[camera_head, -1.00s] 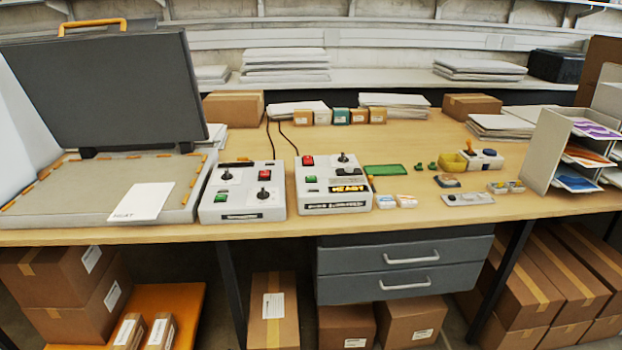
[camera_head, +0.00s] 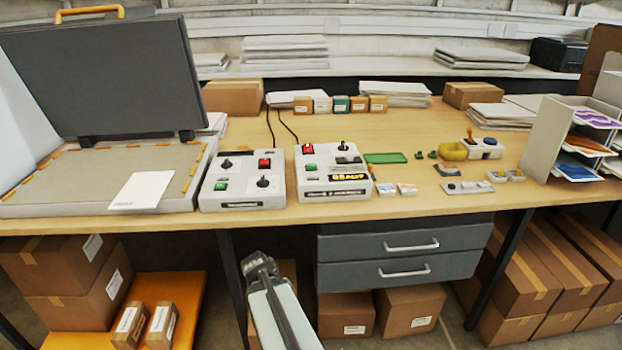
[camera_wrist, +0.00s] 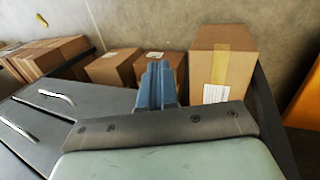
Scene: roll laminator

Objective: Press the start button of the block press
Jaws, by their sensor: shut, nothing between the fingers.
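Two pale control boxes stand side by side near the table's front edge in the head view. The left box (camera_head: 241,200) has a green button (camera_head: 220,186), a red button (camera_head: 264,163) and black knobs. My gripper (camera_head: 258,259) is below and in front of the table edge, apart from both boxes. In the wrist view its blue-grey fingers (camera_wrist: 157,83) are shut and empty, with no button in sight.
A large flat press (camera_head: 70,188) with its dark lid raised stands at the left, a white sheet on its bed. A grey drawer unit (camera_head: 405,258) hangs under the table, right of my gripper. Cardboard boxes (camera_head: 345,314) stand below. Small parts and a paper rack lie right.

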